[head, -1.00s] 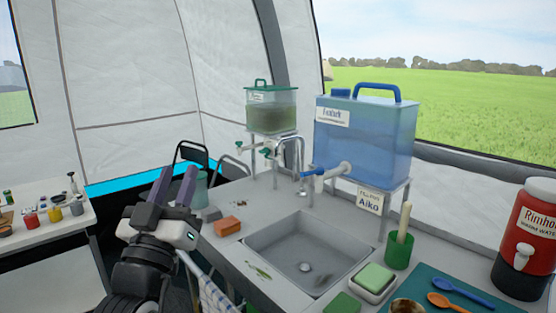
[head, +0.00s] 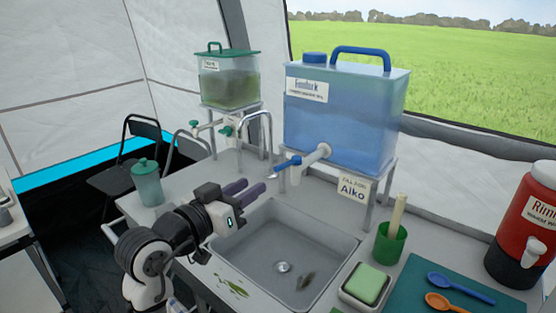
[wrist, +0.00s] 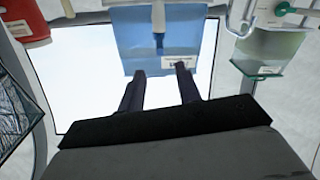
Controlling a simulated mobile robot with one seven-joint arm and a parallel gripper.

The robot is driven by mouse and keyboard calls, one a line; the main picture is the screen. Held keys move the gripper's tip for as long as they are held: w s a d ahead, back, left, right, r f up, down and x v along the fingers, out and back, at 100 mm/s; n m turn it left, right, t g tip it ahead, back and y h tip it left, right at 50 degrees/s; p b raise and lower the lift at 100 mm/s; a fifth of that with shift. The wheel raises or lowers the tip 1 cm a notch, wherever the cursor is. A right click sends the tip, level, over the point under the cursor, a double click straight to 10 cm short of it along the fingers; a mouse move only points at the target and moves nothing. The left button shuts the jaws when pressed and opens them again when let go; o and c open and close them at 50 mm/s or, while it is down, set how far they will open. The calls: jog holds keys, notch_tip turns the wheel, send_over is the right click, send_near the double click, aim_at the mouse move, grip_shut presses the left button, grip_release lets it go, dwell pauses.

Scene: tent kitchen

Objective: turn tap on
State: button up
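The blue water container (head: 345,115) stands on a raised frame behind the sink. Its white spout (head: 317,154) carries a tap with a blue lever (head: 287,164) pointing left. The blue lever also shows in the wrist view (wrist: 159,41), ahead between my fingers. My gripper (head: 254,186) is over the sink's back left part, below and in front of the blue lever. In the wrist view my gripper (wrist: 160,71) has its two dark fingers apart with nothing between them. It appears not to touch the tap.
A metal faucet (head: 268,130) and a green-lidded container (head: 228,80) with green-handled taps (head: 227,131) stand left of the blue container. The sink (head: 270,252) lies below. A green cup (head: 390,243) and a sponge (head: 366,284) are at right.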

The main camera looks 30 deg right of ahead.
aim_at(295, 158)
jog(key=p+x, duration=0.3)
jog(key=x, duration=0.9)
jog(key=shift+w+d, duration=0.1)
grip_shut()
